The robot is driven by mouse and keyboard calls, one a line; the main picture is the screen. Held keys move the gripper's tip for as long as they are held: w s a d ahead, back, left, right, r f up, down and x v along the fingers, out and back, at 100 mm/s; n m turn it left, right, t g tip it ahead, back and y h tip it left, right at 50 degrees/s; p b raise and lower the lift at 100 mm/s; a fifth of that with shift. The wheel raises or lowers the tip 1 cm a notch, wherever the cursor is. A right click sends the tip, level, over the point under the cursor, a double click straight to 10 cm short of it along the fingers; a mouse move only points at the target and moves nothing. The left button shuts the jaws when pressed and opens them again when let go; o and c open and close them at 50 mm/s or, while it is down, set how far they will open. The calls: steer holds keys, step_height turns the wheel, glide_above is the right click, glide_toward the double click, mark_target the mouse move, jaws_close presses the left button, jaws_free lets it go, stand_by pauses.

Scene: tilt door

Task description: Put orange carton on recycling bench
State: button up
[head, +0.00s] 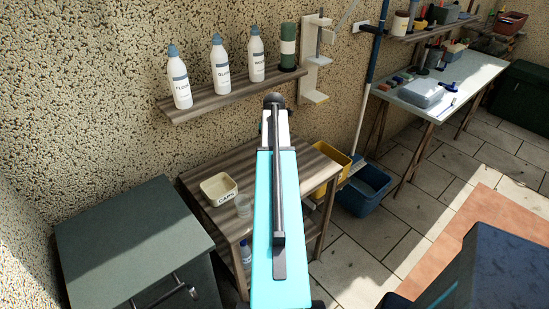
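I cannot make out an orange carton in the head view. A wooden bench (200,207) with a lower shelf stands against the wall at the centre. A second, pale-topped table (476,73) stands farther back on the right. No label shows which of the two is the recycling bench. A turquoise and white part with a dark bar, probably my arm, rises through the middle and hides part of the wooden bench. My gripper's fingers do not show.
A wall shelf (212,104) above holds three labelled bottles and a green canister (289,46). A dark green cabinet (132,241) stands at left. A yellow crate (329,156) and a blue bin (364,189) are right of centre. Tiled floor (425,189) is open at right.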

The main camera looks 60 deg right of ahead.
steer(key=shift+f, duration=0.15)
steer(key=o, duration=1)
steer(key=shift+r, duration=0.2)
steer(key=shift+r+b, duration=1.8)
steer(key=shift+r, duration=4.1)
